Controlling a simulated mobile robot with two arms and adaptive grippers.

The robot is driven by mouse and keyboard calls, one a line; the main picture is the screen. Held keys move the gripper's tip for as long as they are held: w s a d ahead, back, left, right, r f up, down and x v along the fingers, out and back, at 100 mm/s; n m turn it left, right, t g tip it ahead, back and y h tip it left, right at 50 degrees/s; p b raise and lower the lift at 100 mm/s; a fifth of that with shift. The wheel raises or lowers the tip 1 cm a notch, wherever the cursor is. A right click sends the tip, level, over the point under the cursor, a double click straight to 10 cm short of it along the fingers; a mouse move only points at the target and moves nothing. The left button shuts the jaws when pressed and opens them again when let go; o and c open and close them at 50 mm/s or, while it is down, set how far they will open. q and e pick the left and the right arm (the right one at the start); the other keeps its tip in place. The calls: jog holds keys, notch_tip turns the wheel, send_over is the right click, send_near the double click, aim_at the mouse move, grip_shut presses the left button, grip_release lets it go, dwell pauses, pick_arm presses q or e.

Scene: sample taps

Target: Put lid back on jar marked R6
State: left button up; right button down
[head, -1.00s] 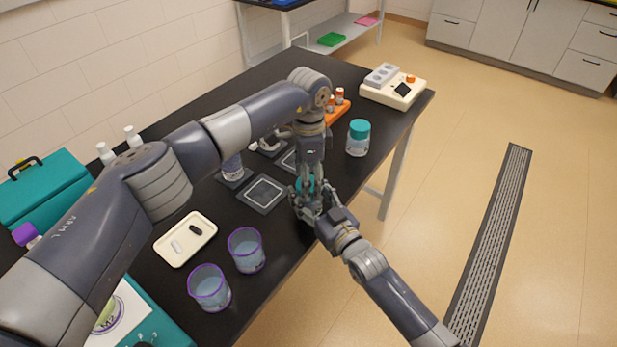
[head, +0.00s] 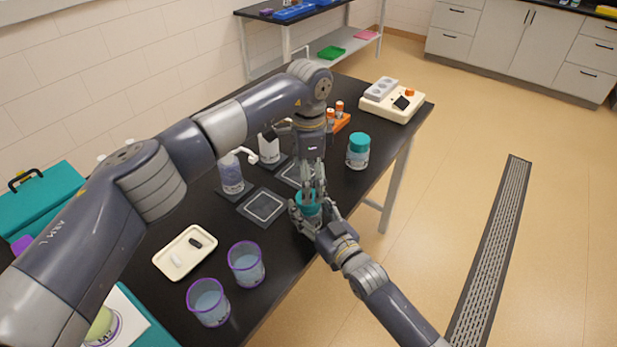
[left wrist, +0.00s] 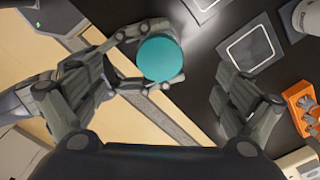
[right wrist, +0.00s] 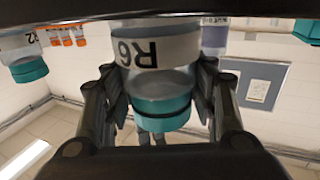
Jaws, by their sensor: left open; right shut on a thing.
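The jar marked R6 (right wrist: 155,48) is held by my right gripper (head: 306,217) near the table's front edge. Its teal lid (head: 308,204) sits on the jar's mouth and looks level in the right wrist view (right wrist: 162,112), which shows the jar upside down. From above, the round lid also shows in the left wrist view (left wrist: 160,58), with the right gripper's fingers around the jar. My left gripper (head: 313,186) is open and empty just above the lid, its fingers spread and apart from it. The fingers hide most of the jar in the head view.
Another teal-lidded jar (head: 358,151) stands behind to the right. Dark square pads (head: 262,206), a tap bottle (head: 231,175), a white tray (head: 185,252) and two purple-rimmed beakers (head: 246,264) are to the left. An orange rack (head: 338,122) stands farther back.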

pick_arm(q)
jog(key=shift+r, duration=0.15)
notch_tip(320, 180, up, 12)
dwell(0.4)
pick_arm(e)
jog(key=c, duration=0.6)
grip_release()
jog(key=v, duration=1.2)
